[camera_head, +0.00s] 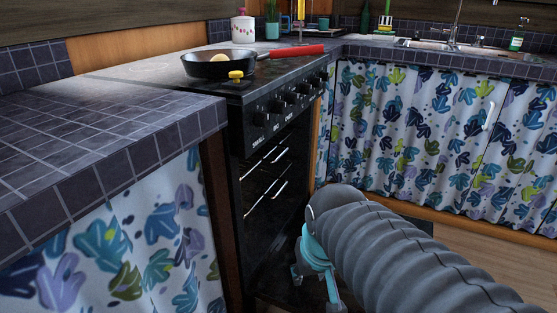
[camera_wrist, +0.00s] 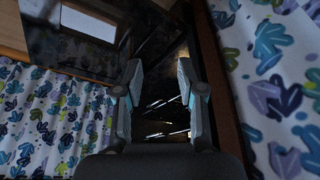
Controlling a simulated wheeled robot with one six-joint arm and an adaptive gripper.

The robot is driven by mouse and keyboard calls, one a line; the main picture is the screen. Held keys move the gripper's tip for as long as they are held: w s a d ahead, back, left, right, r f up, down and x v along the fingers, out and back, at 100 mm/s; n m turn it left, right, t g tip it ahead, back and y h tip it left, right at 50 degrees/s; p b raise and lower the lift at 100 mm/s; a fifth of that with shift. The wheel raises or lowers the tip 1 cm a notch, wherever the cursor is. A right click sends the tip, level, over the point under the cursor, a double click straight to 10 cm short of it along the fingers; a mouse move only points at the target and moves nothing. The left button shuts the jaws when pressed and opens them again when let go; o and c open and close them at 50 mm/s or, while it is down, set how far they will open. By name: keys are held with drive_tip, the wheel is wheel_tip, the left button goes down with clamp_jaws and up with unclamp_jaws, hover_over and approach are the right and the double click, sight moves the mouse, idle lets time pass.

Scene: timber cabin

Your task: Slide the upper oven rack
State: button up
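The black oven (camera_head: 275,130) stands in the corner between the tiled counters, and its dark cavity is visible from the front. Shiny bars inside it look like the upper rack (camera_head: 264,162) and the lower rack (camera_head: 264,196). My gripper (camera_head: 315,288) is low in front of the oven, apart from the racks in the head view. In the wrist view my gripper (camera_wrist: 161,88) is open, with nothing between its fingers. Rack bars show as faint bright lines beyond and between the fingers; which rack they belong to is unclear.
A dark glossy panel (camera_wrist: 75,38), probably the lowered oven door, lies beside my gripper in the wrist view. A frying pan (camera_head: 219,66) with a red handle sits on the stove top. Patterned curtains (camera_head: 415,140) hang under the counters. Wooden floor shows at right.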

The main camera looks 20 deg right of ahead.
drive_tip(key=w+d+f+n+t+h+b, duration=0.2)
drive_tip(key=w+d+f+n, duration=0.25)
drive_tip(key=w+d, duration=0.9)
drive_tip(key=w+d+f+n+t+h+b, duration=0.25)
drive_tip(key=w+d+f, duration=0.25)
drive_tip(key=w+d, duration=0.85)
drive_tip(key=n+t+y, duration=0.6)
drive_tip(key=n+y, duration=0.5)
drive_tip(key=n, duration=0.7)
approach(282, 155)
drive_tip(key=x, duration=1.1)
drive_tip(key=shift+d+b, duration=0.1)
drive_tip(key=shift+b, duration=0.3)
clamp_jaws()
